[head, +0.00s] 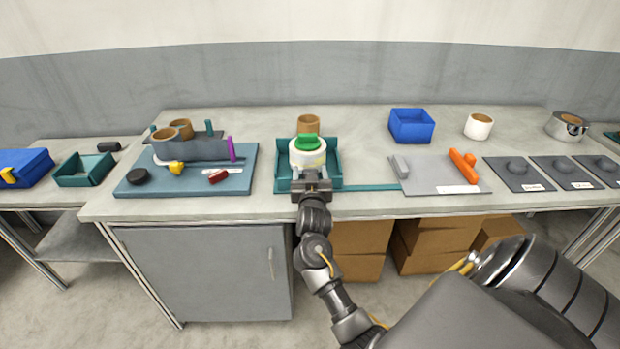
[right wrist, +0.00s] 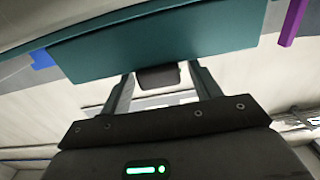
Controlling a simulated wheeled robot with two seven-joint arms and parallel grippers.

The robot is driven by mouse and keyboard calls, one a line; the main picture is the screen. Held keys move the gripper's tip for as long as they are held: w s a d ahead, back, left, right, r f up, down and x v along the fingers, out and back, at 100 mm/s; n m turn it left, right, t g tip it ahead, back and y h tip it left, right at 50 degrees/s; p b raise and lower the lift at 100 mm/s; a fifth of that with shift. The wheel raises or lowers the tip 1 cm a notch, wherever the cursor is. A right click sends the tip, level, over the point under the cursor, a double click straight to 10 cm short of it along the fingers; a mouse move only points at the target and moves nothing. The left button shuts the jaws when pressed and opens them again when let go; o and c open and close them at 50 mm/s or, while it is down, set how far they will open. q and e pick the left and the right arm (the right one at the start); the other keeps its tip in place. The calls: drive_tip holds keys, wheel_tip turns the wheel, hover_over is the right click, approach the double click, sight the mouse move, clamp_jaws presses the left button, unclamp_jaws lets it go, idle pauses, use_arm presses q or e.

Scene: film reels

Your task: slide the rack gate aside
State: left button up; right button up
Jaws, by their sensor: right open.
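The teal rack (head: 334,152) stands mid-bench near its front edge, with a low teal wall on its sides. A flat teal strip (head: 372,187) runs right from its front corner along the bench edge; I cannot tell whether it is the gate or its rail. My right gripper (head: 312,178) is at the rack's front, open, hiding the middle of that front. In the right wrist view a teal panel (right wrist: 160,42) lies across and just beyond the two parted fingers; I cannot tell whether they touch it. My left gripper is not in view.
A white reel with a green top (head: 308,150) sits in the rack, with a brown cylinder (head: 308,124) behind. A blue board (head: 240,178) with a purple post (head: 232,149) is left. A grey mat (head: 425,177) with an orange block (head: 464,165) is right.

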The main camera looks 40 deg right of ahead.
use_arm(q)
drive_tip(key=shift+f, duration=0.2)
use_arm(e)
drive_tip(key=shift+w+d, duration=0.2)
drive_tip(key=shift+w, duration=0.05)
